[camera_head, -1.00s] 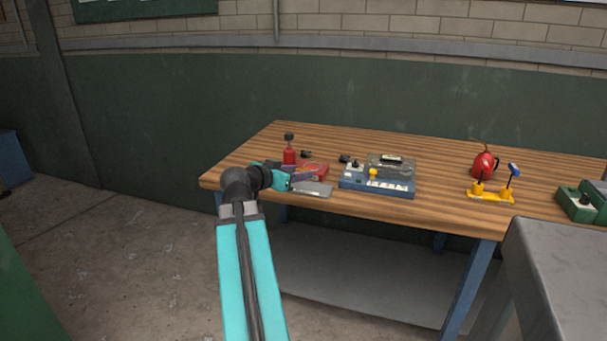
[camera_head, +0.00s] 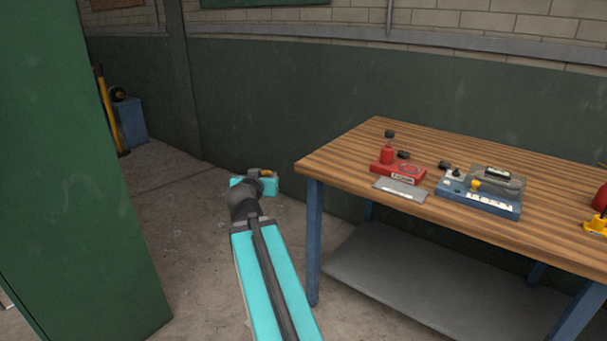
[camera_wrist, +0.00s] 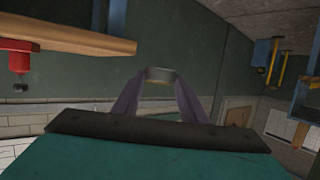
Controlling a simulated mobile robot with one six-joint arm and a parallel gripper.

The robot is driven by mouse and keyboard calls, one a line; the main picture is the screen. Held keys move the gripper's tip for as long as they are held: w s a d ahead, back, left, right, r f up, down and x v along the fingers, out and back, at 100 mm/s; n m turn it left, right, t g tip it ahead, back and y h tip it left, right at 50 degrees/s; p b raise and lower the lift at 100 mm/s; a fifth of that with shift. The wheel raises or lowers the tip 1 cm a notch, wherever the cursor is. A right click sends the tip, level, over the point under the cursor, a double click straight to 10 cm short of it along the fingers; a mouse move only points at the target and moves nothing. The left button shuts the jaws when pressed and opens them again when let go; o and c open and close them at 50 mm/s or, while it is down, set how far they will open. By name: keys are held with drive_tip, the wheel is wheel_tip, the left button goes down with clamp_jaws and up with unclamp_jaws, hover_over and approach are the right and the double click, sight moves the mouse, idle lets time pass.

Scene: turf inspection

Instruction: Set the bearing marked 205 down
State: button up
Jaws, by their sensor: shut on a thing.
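My gripper (camera_wrist: 160,84) is shut on a ring-shaped bearing (camera_wrist: 160,73), held between the tips of its two purple fingers in the wrist view. Its marking cannot be read at this size. In the head view my gripper (camera_head: 262,177) is out over open floor, left of the wooden workbench (camera_head: 335,160) and clear of it. The hand there hides most of what it holds.
On the bench stand a red device (camera_head: 398,172), a grey plate (camera_head: 399,190) before it and a blue instrument (camera_head: 478,200). A tall green cabinet (camera_head: 75,180) is close on the left. A blue box (camera_head: 131,122) stands far back left.

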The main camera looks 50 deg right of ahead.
drive_tip(key=w+a+n+t+y, duration=0.25)
drive_tip(key=w+a, duration=0.45)
drive_tip(key=a, duration=0.4)
drive_tip(key=w+a+n+t+y, duration=0.2)
drive_tip(key=w+a+n+y, duration=0.3)
drive_tip(key=a, duration=0.6)
drive_tip(key=w+a+n+t+y, duration=0.1)
drive_tip(key=w+a+y, duration=0.1)
drive_tip(key=a, duration=0.9)
drive_tip(key=w+a+r+n+y, duration=0.1)
drive_tip(key=w+a+n+y, duration=0.1)
drive_tip(key=a, duration=0.9)
drive_tip(key=shift+w+a+r+t, duration=0.3)
drive_tip(key=shift+w+a+t, duration=0.05)
drive_tip(key=shift+w, duration=0.45)
drive_tip(key=shift+s+n+y, duration=0.1)
drive_tip(key=shift+n+y, duration=0.15)
